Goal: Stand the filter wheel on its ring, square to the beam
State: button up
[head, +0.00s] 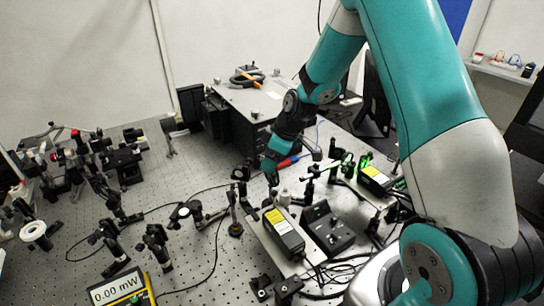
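My gripper (271,170) hangs at the end of the arm over the middle of the bench, pointing down. It is dark and small here, and I cannot make out whether its fingers are apart or together. A red and blue piece (289,160) shows right beside it; I cannot tell whether the gripper touches it. A pale round piece with a dark centre (33,231) is at the far left, well away from my gripper; I cannot tell whether it is the filter wheel. I cannot pick out the wheel's standing ring among the dark mounts.
The perforated bench (190,262) is crowded with optic posts. Yellow-labelled boxes (284,232) and a black control box (328,227) stand right of centre among cables. A power meter reading 0.00 mW (117,292) is at front left. A large instrument (240,112) stands at the back.

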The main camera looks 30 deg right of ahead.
jog(key=o, duration=0.3)
jog(key=shift+r, duration=0.2)
jog(key=b+v, duration=0.3)
jog(key=v, duration=0.8)
jog(key=s+a+r+g, duration=0.1)
jog(key=s+a+r, duration=0.2)
jog(key=s+a, duration=0.3)
jog(key=s+a+r, duration=0.2)
jog(key=s+a, duration=0.2)
jog(key=a, duration=0.4)
jog(key=s+a+m+g, duration=0.1)
jog(key=s+a, duration=0.2)
jog(key=s, duration=0.5)
jog(key=s+a+m+g+y, duration=0.1)
jog(key=s+a, duration=0.3)
jog(key=s, duration=0.3)
jog(key=shift+s+r, duration=0.35)
jog(key=shift+r, duration=0.05)
jog(key=shift+a+f, duration=0.1)
jog(key=shift+a, duration=0.05)
